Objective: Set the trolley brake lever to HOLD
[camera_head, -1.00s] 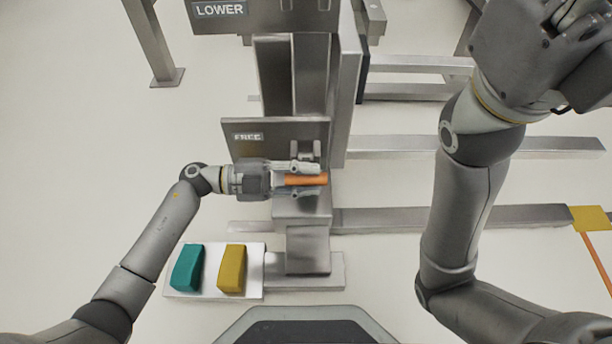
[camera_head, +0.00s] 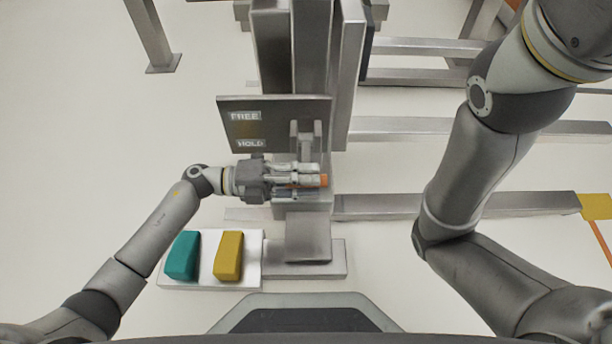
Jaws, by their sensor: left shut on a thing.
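The brake lever has an orange handle (camera_head: 323,181) in front of the grey trolley column. My left gripper (camera_head: 305,180) comes in from the left and is shut on the orange handle, which it mostly covers. Behind it stands a grey label plate (camera_head: 290,108) with a FREE label (camera_head: 244,116) above and a HOLD label (camera_head: 251,143) below. The handle sits lower than the HOLD label in the picture. A pale bracket (camera_head: 307,140) stands on the right of the plate. My right arm is at the right; its gripper is out of the picture.
A white tray (camera_head: 210,282) with a teal block (camera_head: 184,255) and a yellow block (camera_head: 229,255) lies at lower left. Metal rails (camera_head: 440,205) run to the right behind my right arm.

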